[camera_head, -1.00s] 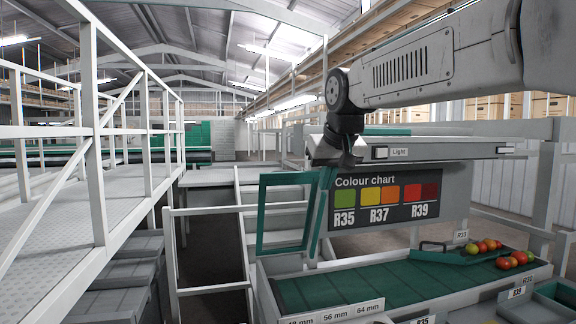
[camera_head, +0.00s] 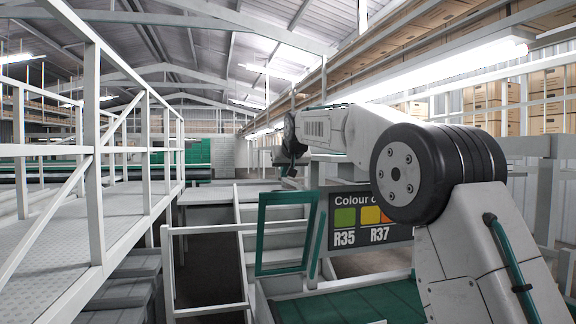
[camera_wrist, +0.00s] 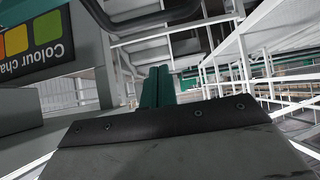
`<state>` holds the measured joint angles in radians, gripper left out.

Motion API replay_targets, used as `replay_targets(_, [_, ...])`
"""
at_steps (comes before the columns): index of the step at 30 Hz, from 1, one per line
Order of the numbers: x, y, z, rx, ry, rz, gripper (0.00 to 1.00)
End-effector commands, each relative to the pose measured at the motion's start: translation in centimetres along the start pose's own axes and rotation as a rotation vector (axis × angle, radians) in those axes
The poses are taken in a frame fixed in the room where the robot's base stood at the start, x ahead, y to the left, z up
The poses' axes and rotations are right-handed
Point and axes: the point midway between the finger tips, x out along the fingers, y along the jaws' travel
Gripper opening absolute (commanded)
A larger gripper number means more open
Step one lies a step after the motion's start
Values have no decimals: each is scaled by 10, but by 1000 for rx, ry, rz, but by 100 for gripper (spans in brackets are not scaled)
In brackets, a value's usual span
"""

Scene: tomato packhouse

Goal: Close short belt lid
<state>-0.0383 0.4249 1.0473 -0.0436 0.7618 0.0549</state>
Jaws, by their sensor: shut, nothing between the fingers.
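The short belt lid (camera_head: 260,235), a green-framed panel with a see-through middle, stands raised and nearly upright at the left end of the green belt (camera_head: 350,305) in the head view. My gripper (camera_head: 286,172) is small and dark there, just above the lid's top edge in the picture. The head view does not show whether they touch. In the wrist view two teal fingers of my gripper (camera_wrist: 158,72) sit together, shut, with nothing seen between them. I cannot make out the lid for sure in the wrist view.
The colour chart board (camera_head: 345,218) stands right of the lid, partly behind my arm; it also shows in the wrist view (camera_wrist: 35,45). A white railed walkway (camera_head: 95,150) is on the left. A low white rail (camera_head: 205,230) stands left of the lid.

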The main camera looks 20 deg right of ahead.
Motion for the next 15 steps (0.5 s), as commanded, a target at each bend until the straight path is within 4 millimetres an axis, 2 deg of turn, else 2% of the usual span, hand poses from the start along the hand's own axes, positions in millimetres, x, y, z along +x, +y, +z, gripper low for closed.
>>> replay_targets(5, [30,0,0,0,0,0,0])
replay_targets(15, [18,0,30,1,0,0,0])
